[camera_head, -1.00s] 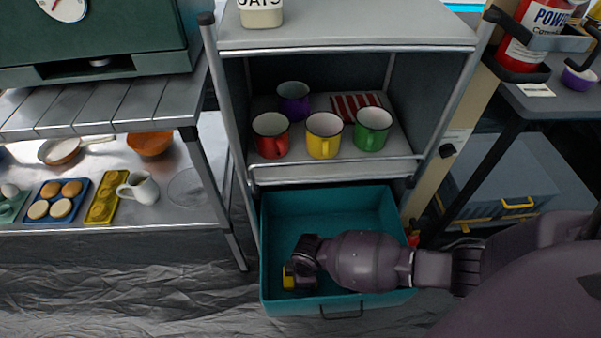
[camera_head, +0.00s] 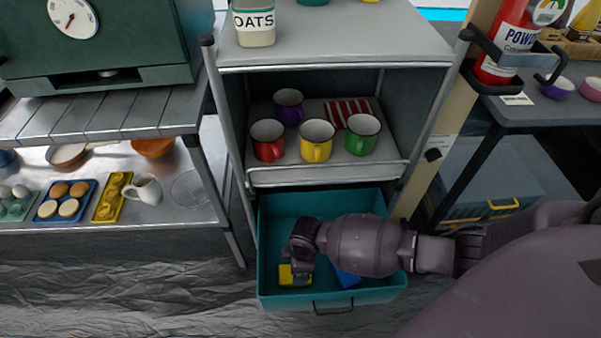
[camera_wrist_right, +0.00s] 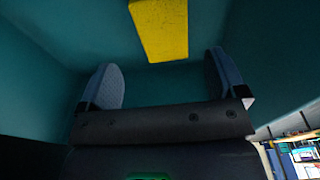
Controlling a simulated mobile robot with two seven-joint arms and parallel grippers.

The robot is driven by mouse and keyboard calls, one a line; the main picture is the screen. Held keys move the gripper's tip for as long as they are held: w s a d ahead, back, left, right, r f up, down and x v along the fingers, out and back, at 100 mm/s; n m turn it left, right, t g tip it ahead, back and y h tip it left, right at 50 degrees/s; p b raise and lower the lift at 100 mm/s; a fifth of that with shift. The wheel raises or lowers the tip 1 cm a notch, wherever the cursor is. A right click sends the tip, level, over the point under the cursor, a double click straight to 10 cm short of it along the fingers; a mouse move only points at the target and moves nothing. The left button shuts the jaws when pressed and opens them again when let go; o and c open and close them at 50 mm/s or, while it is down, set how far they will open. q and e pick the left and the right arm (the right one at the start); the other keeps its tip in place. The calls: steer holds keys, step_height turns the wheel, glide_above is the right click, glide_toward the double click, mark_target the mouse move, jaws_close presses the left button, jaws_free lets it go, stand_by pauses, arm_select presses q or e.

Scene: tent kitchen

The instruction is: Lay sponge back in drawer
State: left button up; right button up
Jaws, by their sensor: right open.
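A yellow block that looks like the sponge (camera_head: 295,275) lies in the open teal drawer (camera_head: 285,300), near its front left. My right gripper (camera_wrist_right: 164,82) reaches down into the drawer. In the right wrist view its two fingers are apart with nothing between them. The yellow sponge (camera_wrist_right: 160,28) shows there just beyond the fingertips, apart from them, against the teal drawer. In the head view my right wrist covers part of the sponge and hides the fingers. My left gripper is not in view.
A blue item (camera_head: 346,278) lies in the drawer under my right forearm. Above the drawer, red (camera_head: 268,141), yellow (camera_head: 317,141) and green (camera_head: 362,135) mugs stand on the shelf. A metal table (camera_head: 200,208) stands left, and a dark table (camera_head: 520,112) right.

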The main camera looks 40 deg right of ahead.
steer(key=shift+s+d+r+p, duration=0.15)
steer(key=shift+r+p, duration=0.2)
steer(key=shift+r, duration=0.8)
steer(key=shift+d+r+p, duration=0.1)
steer(key=shift+r+p, duration=0.25)
steer(key=shift+r, duration=0.75)
